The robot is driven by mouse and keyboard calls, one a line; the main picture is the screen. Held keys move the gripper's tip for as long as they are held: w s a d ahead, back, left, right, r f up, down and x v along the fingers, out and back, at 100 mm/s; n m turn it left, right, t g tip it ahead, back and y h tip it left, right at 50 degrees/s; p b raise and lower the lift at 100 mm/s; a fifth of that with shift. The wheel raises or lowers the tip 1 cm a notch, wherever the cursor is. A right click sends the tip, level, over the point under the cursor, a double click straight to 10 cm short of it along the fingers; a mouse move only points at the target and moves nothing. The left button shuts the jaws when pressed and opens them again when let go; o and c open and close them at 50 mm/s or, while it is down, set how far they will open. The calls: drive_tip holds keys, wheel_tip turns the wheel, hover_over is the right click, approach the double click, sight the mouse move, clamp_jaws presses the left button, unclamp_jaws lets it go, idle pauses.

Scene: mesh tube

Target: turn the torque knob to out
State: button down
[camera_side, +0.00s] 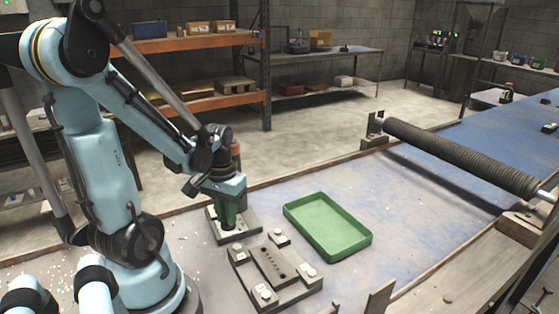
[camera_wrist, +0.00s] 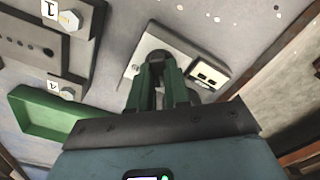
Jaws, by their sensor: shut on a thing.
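My gripper (camera_side: 229,222) points down at a small pale base plate (camera_side: 246,231) on the bench. Its green fingers also show in the wrist view (camera_wrist: 161,88), close together around a grey part that I take to be the torque knob (camera_wrist: 159,97); the fingers hide most of it. The plate (camera_wrist: 147,57) lies under the fingers, with a dark rounded part (camera_wrist: 170,40) beyond them. A small light panel with dark marks (camera_wrist: 208,74) sits beside the right finger; its marks are too small to read. Which way the knob points cannot be told.
An empty green tray (camera_side: 328,224) lies right of the base plate. A grey fixture with bolts (camera_side: 272,272) stands in front. A ribbed dark roller or tube (camera_side: 460,155) spans the right side on supports. The blue bench between tray and roller is mostly clear.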

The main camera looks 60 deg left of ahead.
drive_tip(key=shift+n, duration=1.8)
drive_tip(key=c, duration=1.1)
unclamp_jaws()
drive_tip(key=shift+r, duration=0.1)
drive_tip(key=shift+r, duration=5.95)
